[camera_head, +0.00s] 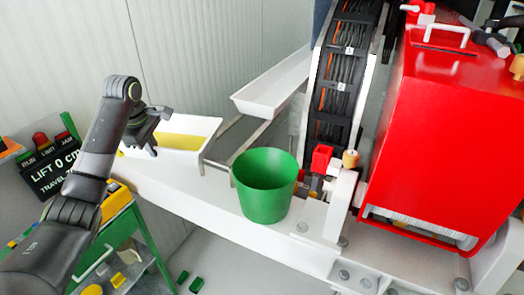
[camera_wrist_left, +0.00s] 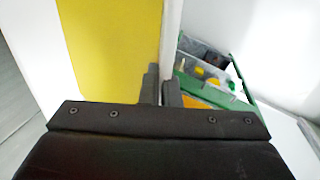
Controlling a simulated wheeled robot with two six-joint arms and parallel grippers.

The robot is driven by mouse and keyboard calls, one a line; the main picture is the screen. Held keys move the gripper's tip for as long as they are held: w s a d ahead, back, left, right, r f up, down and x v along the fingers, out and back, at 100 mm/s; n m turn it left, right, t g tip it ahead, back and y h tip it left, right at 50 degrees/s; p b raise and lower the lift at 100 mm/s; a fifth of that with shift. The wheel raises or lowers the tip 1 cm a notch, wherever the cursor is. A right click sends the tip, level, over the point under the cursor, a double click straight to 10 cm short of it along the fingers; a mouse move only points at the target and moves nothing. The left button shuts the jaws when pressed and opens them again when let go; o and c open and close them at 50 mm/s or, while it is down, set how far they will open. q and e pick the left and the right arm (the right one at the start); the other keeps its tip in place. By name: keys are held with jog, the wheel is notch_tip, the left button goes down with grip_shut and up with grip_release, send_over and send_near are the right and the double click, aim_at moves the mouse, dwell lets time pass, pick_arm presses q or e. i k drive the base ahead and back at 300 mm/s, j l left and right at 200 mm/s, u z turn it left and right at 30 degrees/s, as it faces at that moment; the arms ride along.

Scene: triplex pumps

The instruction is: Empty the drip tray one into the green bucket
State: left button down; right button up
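A white drip tray (camera_head: 205,139) holding yellow liquid (camera_head: 180,141) sits left of centre at the white bench in the head view; no number is readable on it. It also shows in the left wrist view (camera_wrist_left: 172,35). My left gripper (camera_head: 152,146) is at the tray's left end. In the wrist view, its two fingers (camera_wrist_left: 161,90) are close together with the tray's white wall between them. The green bucket (camera_head: 265,190) stands upright on the bench, right of the tray; its visible inside looks empty. My right gripper is not in view.
A second white tray (camera_head: 272,88) slopes behind the bucket. A cable chain (camera_head: 343,80) and a red pump housing (camera_head: 430,130) stand to the right. A green cart (camera_head: 128,235) and a lift display (camera_head: 52,170) are at the left. Metal bars run between tray and bucket.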

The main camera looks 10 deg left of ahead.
aim_at(265, 178)
jog(key=i+j+z, duration=0.15)
jog(key=j, duration=0.2)
jog(key=i+j+z, duration=0.1)
jog(key=j, duration=0.3)
jog(key=i+j+z, duration=0.15)
jog(key=i+j, duration=0.15)
jog(key=i+j+z, duration=0.1)
jog(key=j, duration=0.4)
